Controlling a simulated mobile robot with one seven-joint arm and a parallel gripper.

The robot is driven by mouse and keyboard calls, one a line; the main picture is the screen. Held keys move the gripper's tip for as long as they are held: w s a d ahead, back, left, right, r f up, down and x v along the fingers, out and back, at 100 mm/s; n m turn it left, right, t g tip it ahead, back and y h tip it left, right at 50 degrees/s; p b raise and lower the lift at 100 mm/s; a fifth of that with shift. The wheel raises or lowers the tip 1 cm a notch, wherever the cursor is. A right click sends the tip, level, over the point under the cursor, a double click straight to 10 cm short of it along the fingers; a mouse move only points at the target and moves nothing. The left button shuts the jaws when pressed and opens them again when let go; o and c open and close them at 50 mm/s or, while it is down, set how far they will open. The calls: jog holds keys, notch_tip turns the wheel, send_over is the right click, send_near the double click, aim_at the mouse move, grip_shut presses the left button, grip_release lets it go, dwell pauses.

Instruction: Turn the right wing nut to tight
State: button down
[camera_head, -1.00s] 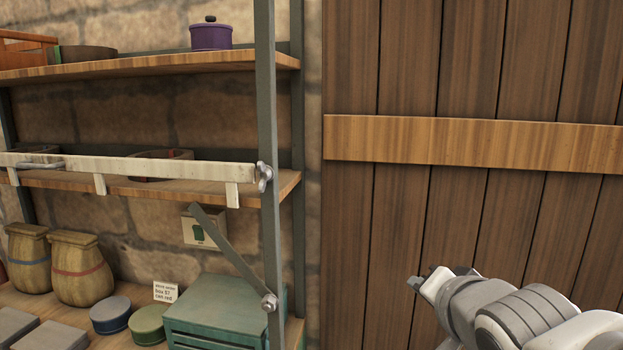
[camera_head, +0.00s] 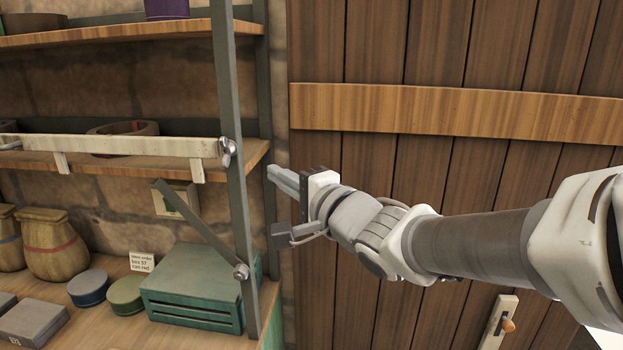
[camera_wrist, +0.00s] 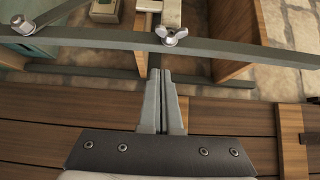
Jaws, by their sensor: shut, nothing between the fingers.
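The right wing nut (camera_head: 228,152) is a silver nut on the grey shelf post, at the right end of a cream bar (camera_head: 150,146). In the wrist view the wing nut (camera_wrist: 171,37) shows at the top centre, on the post that crosses the picture. My gripper (camera_head: 272,172) is to the right of the post, a little lower than the wing nut and apart from it. In the wrist view my gripper (camera_wrist: 161,74) has its fingers together, empty, pointing up toward the post with a gap before the nut.
The grey post (camera_head: 236,200) stands at the shelf's front corner. A slanted strut (camera_head: 205,220) ends at a lower bolt (camera_head: 240,271) above a teal box (camera_head: 190,290). A wooden plank door (camera_head: 400,130) lies behind my arm.

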aim_at(226, 151)
jog(key=shift+w+a+p, duration=0.15)
jog(key=shift+w+a, duration=0.65)
jog(key=shift+a, duration=0.5)
jog(key=shift+w+a+p, duration=0.15)
jog(key=shift+w+a, duration=0.65)
jog(key=shift+a, duration=0.5)
jog(key=shift+w+a+p, duration=0.15)
jog(key=shift+w+a, duration=0.65)
jog(key=shift+a, duration=0.5)
jog(key=shift+f+b, duration=0.2)
jog(key=shift+b, duration=0.4)
